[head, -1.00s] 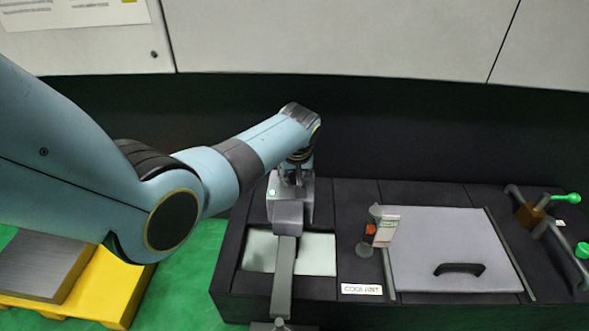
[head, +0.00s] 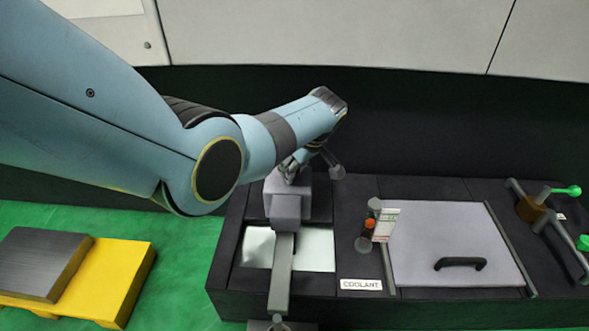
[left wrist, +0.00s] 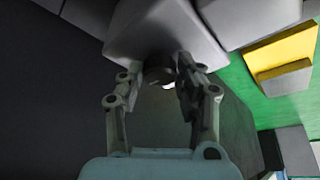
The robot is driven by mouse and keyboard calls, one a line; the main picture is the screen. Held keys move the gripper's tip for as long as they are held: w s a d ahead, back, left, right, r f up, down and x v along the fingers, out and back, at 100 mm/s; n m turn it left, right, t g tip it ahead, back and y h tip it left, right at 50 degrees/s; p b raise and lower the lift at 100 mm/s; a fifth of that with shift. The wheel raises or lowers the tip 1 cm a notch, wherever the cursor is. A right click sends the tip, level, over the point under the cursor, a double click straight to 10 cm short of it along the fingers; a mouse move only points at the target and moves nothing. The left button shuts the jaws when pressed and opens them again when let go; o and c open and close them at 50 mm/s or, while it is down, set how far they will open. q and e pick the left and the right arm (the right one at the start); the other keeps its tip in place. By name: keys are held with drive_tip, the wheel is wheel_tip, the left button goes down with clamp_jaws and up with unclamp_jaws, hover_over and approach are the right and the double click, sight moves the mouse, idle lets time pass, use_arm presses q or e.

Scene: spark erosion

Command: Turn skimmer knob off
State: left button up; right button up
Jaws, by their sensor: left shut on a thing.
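The skimmer (head: 288,207) is a grey box with a long flat arm reaching forward over an opening in the black coolant tank. My left gripper (head: 290,172) is at the top rear of the skimmer box. In the left wrist view its two fingers (left wrist: 165,78) close around a small dark round knob (left wrist: 158,72) on the grey skimmer housing (left wrist: 165,30). The fingers hide part of the knob, and its pointer or marking cannot be read. My right gripper is in neither view.
The tank has a COOLANT label (head: 361,285), a small gauge with an orange part (head: 369,224) and a light lid with a black handle (head: 460,264). Green-handled valves (head: 566,191) stand at right. A yellow pallet (head: 125,275) is on the green floor at left.

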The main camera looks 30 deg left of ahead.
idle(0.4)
use_arm(q)
drive_tip(key=o, duration=1.1)
drive_tip(key=shift+o, duration=0.2)
drive_tip(key=shift+r, duration=0.1)
drive_tip(key=v, duration=1.1)
drive_tip(key=shift+r, duration=0.4)
drive_tip(key=shift+s+d, duration=0.1)
drive_tip(key=shift+d, duration=0.05)
